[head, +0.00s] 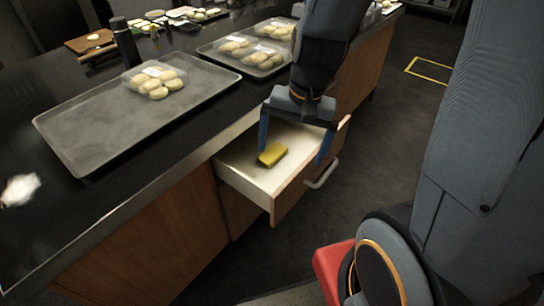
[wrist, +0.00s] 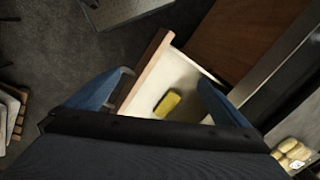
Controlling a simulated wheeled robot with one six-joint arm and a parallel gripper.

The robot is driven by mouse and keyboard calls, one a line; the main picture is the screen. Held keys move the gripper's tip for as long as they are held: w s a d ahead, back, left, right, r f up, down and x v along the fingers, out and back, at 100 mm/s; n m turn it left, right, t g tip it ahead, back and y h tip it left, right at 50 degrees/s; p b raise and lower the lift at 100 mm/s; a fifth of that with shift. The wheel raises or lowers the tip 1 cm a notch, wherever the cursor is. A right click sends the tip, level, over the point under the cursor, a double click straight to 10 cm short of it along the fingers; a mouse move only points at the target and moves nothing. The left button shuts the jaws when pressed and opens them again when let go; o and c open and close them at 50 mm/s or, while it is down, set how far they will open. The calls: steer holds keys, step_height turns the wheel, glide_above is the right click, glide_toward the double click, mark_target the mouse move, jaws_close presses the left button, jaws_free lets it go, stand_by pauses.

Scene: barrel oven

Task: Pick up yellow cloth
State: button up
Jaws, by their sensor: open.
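The yellow cloth (head: 272,154) is a small folded block lying on the bottom of an open drawer (head: 240,178) in the head view. It also shows in the wrist view (wrist: 167,103), lying in the drawer between my fingers as seen from above. My gripper (head: 293,152) is open and empty above the drawer, with its blue fingers spread on either side of the cloth in the picture. In the wrist view my gripper (wrist: 165,88) has one finger over the drawer front and the other over the inside. I cannot tell the exact height above the cloth.
The black counter (head: 30,100) runs above the drawer. On it stand a tray (head: 100,120) with a pack of buns (head: 155,80), a second tray with packs, and a dark bottle (head: 125,42). The drawer handle (head: 324,173) sticks out.

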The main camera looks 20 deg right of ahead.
steer(key=w+f+m+t+y+b, duration=0.25)
steer(key=w+f+m, duration=0.55)
steer(key=w+m, duration=0.4)
steer(key=m+b, duration=0.3)
steer(key=m, duration=0.8)
glide_toward(274, 153)
steer(key=a, duration=0.1)
steer(key=shift+h, duration=0.55)
steer(key=b+x, duration=0.2)
steer(key=x, duration=0.6)
steer(key=shift+f+b, duration=0.1)
steer(key=shift+b, duration=0.25)
steer(key=shift+t, duration=0.25)
steer(key=c, duration=0.8)
step_height(274, 153, up, 28)
steer(key=p, duration=0.9)
